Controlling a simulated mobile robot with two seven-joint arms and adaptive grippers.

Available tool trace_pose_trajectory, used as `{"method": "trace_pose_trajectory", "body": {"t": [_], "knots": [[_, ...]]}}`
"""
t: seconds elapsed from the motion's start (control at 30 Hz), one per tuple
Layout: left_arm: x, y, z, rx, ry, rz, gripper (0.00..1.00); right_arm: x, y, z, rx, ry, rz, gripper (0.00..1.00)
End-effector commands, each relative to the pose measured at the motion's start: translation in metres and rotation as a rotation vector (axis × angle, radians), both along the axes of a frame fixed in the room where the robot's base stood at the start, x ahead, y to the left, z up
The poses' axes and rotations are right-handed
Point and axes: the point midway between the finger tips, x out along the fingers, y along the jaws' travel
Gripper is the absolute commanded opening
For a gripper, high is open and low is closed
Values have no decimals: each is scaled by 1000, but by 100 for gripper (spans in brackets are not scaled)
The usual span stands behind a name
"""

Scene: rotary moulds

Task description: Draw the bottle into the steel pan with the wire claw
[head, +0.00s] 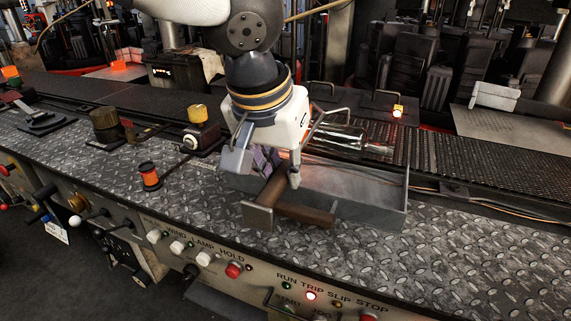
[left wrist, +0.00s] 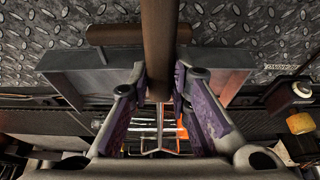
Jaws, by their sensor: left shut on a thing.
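A clear glass bottle (head: 350,138) lies on its side on the dark conveyor, just behind the steel pan. The grey steel pan (head: 375,194) sits on the tread-plate deck in front of the belt. My left gripper (head: 280,172) is above the pan's left part, shut on the wire claw's brown handle (left wrist: 160,45). The handle's square end shows in the head view. The claw's wires (left wrist: 155,138) reach past the fingers over the belt near the bottle; whether they touch it I cannot tell.
A brown round bar (head: 308,215) crosses the pan's front edge; whether it joins the handle is unclear. An orange-topped knob (head: 149,175) and a yellow-capped post (head: 198,117) stand to the left. The deck's right part is clear. Buttons line the front panel (head: 205,258).

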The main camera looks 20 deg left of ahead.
Motion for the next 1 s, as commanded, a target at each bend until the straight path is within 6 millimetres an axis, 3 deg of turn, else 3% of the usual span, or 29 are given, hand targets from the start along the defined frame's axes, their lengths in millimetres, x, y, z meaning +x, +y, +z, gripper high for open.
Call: {"method": "trace_pose_trajectory", "body": {"t": [1.0], "knots": [[-46,1,1,-1,-4,-1,0,1,0,1,0,-3,0,36]]}}
